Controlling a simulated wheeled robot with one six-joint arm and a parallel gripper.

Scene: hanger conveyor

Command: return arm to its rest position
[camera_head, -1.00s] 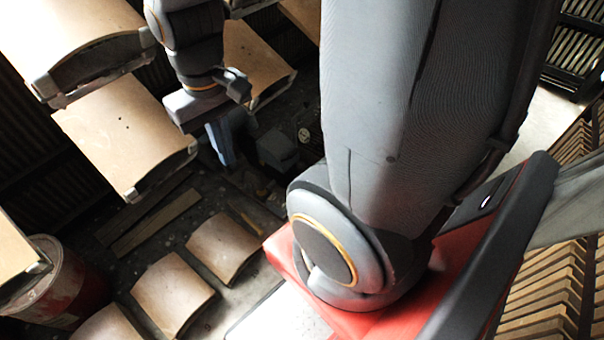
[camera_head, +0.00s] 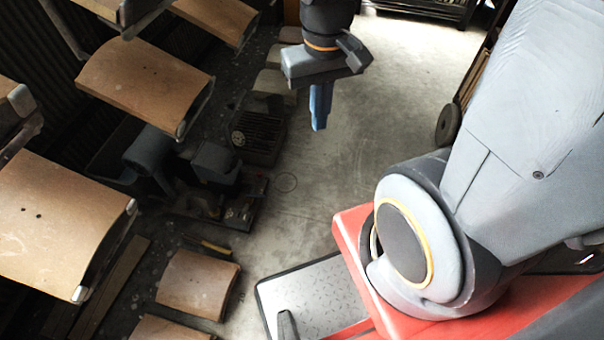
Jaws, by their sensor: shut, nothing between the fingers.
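My gripper (camera_head: 320,108) hangs at the upper middle of the view, with its blue fingers pointing down. The fingers are together, with nothing seen between them. It is above the open concrete floor, to the right of the hanging curved wooden panels and apart from them. The large grey link of my arm (camera_head: 525,150) crosses the right side, rising from a round joint on my red base.
Curved wooden panels hang on the left, the nearest a large one (camera_head: 55,225) and another above it (camera_head: 145,85). More panels (camera_head: 197,283) lie low on the floor. Dark machinery (camera_head: 215,165) stands at the middle left. Clear concrete floor (camera_head: 400,90) lies right of my gripper.

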